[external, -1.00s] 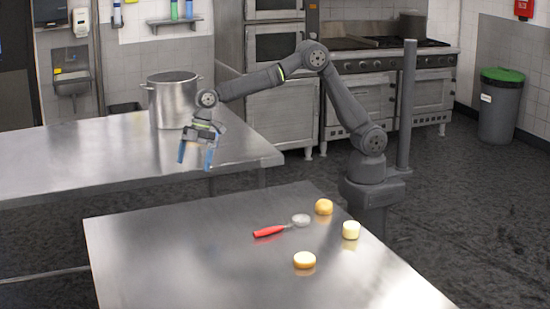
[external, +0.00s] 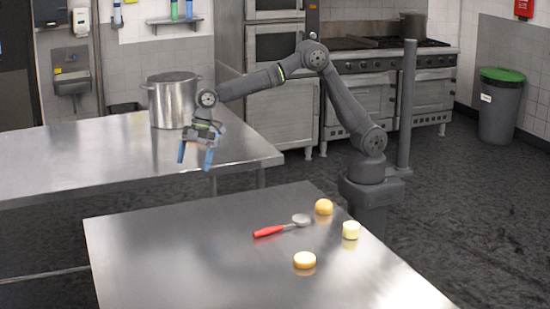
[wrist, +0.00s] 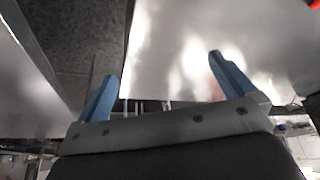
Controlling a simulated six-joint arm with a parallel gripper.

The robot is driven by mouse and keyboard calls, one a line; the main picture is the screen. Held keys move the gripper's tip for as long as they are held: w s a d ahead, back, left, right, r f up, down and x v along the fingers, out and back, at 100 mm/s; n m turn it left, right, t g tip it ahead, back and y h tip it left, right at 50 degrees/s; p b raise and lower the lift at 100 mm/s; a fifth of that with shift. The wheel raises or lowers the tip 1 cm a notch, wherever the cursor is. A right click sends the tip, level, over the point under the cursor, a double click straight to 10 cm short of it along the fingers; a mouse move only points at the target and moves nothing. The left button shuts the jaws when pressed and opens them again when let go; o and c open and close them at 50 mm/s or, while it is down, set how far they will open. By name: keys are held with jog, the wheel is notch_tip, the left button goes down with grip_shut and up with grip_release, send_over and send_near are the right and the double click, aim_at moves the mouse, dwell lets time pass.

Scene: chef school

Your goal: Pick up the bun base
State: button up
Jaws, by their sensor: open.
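The bun base (external: 305,260) appears to be the low round piece with a pale top and brown lower edge. It lies flat on the front steel table, nearest the camera among the food pieces. A rounded golden bun piece (external: 324,207) and a pale cylindrical piece (external: 351,230) sit farther back to its right. My gripper (external: 195,157) is open and empty, its blue fingers pointing down, high up and well to the left of and behind the bun base. In the wrist view, the spread fingers (wrist: 162,68) have nothing between them, and no bun piece shows.
A utensil with a red handle (external: 269,231) and round metal head lies behind the bun base. The front table's (external: 170,260) left half is clear. A large steel pot (external: 173,100) stands on the back table, behind my gripper.

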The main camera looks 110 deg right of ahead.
dwell(0.3)
jog(key=c, duration=0.4)
jog(key=shift+o, duration=0.2)
jog(key=s+a+r+n+g, duration=0.1)
jog(key=s+a+n, duration=0.15)
jog(key=a, duration=0.95)
jog(key=s+a+r+n+g, duration=0.1)
jog(key=s+a+n, duration=0.15)
jog(key=a, duration=0.85)
jog(key=s+a+r+n+g, duration=0.15)
jog(key=s+a, duration=0.25)
jog(key=a, duration=0.8)
jog(key=n, duration=0.3)
send_over(304, 257)
jog(key=shift+h, duration=0.4)
jog(key=f, duration=1.1)
jog(key=shift+d+f, duration=0.25)
jog(key=shift+d, duration=0.05)
jog(key=shift+s+a+f, duration=0.1)
jog(key=shift+a+f, duration=0.05)
jog(key=shift+f, duration=2.45)
